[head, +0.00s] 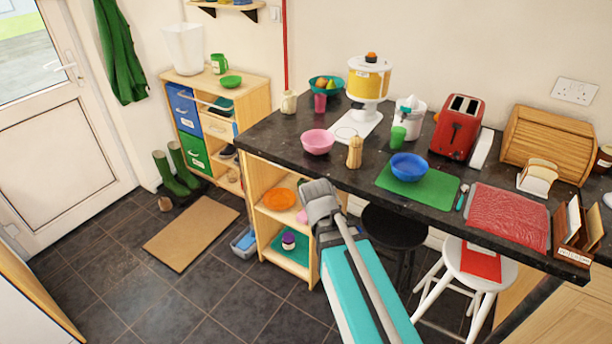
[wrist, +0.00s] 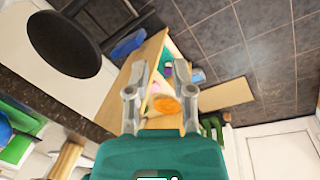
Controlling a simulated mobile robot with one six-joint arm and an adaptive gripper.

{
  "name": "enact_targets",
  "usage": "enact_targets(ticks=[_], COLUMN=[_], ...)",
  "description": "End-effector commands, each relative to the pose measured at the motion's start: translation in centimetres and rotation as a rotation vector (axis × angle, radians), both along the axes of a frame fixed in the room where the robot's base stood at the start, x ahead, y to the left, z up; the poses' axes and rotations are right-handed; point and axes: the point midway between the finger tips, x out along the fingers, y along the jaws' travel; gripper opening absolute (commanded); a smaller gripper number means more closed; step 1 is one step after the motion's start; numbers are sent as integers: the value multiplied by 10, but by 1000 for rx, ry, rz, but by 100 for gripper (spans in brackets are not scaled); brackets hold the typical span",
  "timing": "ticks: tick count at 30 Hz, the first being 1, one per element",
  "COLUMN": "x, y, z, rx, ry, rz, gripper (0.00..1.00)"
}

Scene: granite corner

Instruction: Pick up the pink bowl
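The pink bowl (head: 318,141) stands upright on the dark granite counter, near its front left edge in the head view. A wooden pepper mill (head: 354,152) stands close to its right. My gripper (head: 319,195) is in front of the counter, lower than the bowl in the picture and apart from it. In the wrist view my gripper (wrist: 161,72) has its two fingers spread with nothing between them, pointing towards the shelf and floor. I cannot make out the counter's pink bowl in the wrist view. Another pink item (wrist: 157,88), partly hidden, is on the shelf.
A blue bowl (head: 408,167) stands on a green mat (head: 440,190) to the right. Below are an open shelf with an orange bowl (head: 279,199) and a black stool (head: 393,227).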

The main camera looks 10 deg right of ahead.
Motion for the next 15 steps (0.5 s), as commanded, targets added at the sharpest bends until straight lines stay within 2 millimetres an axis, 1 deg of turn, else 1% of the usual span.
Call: enact_targets(ticks=[1,6,9,15], x=[-7,-19,-23,-26], y=[-10,-28,-34,-38], z=[1,2,2,2], rx=[29,114,146,171], ry=[2,10,14,18], rz=[-53,-196,-249,-289], gripper=[31,31,31,31])
